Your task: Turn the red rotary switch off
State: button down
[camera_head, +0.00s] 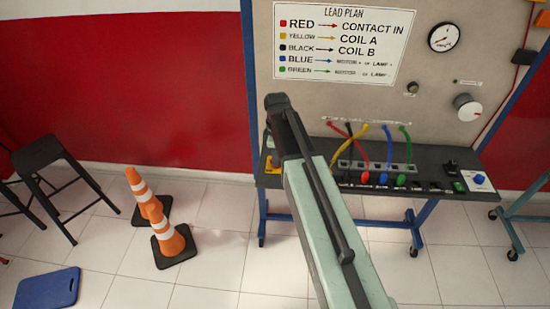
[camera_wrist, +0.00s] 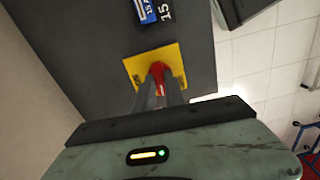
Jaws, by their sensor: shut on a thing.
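The red rotary switch (camera_wrist: 157,71) stands on a square yellow plate (camera_wrist: 175,57) in the wrist view. My gripper (camera_wrist: 158,84) reaches in from below, and its two fingers are closed on the red handle from both sides. The fingers hide part of the handle, so its exact angle is hard to read. In the head view the yellow plate (camera_head: 272,166) shows partly at the left end of the dark bench shelf, beside my arm. My arm hides the red handle and my fingertips there.
The dark shelf (camera_head: 420,158) holds colored leads (camera_head: 388,145) and a blue knob (camera_head: 479,179) to the right. A grey panel with a lead plan sign (camera_head: 345,40) rises behind. Traffic cones (camera_head: 170,237) and a stool (camera_head: 40,155) stand on the floor at left.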

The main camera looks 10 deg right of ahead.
jog(key=shift+w+d+n, duration=0.1)
jog(key=shift+d+n, duration=0.05)
jog(key=shift+n, duration=0.35)
jog(key=c, duration=1.4)
grip_release()
notch_tip(320, 180, up, 8)
jog(key=p, duration=0.8)
jog(key=shift+f, duration=0.1)
